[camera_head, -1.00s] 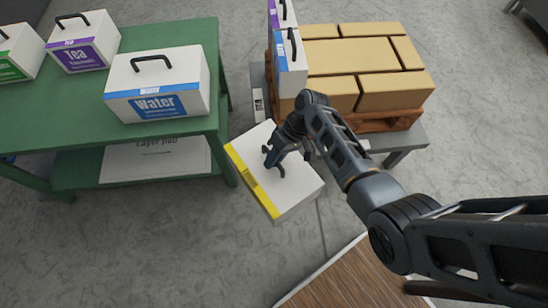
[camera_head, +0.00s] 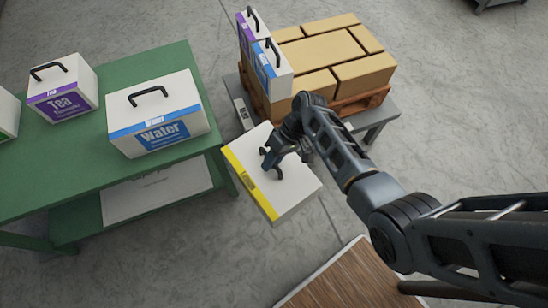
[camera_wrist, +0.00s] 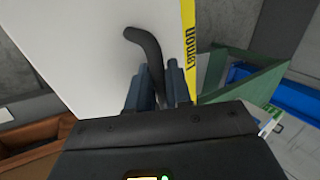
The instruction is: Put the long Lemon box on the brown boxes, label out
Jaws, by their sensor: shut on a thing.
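The Lemon box (camera_head: 290,190) is white with a yellow edge band and a dark handle on top. In the wrist view the box (camera_wrist: 85,45) shows the word "Lemon" on its yellow band. My gripper (camera_head: 270,163) is shut on the handle and holds the box in the air between the green table and the pallet. In the wrist view my gripper (camera_wrist: 160,80) has its two fingers on either side of the handle. The brown boxes (camera_head: 320,50) lie flat on a wooden pallet (camera_head: 362,101), with their tops mostly clear.
A purple-banded box (camera_head: 246,36) and a blue-banded box (camera_head: 280,85) stand at the left edge of the brown boxes. The green table (camera_head: 60,175) at left holds a Tea box (camera_head: 62,90) and a Water box (camera_head: 155,112). A grey stand (camera_head: 385,112) bears the pallet.

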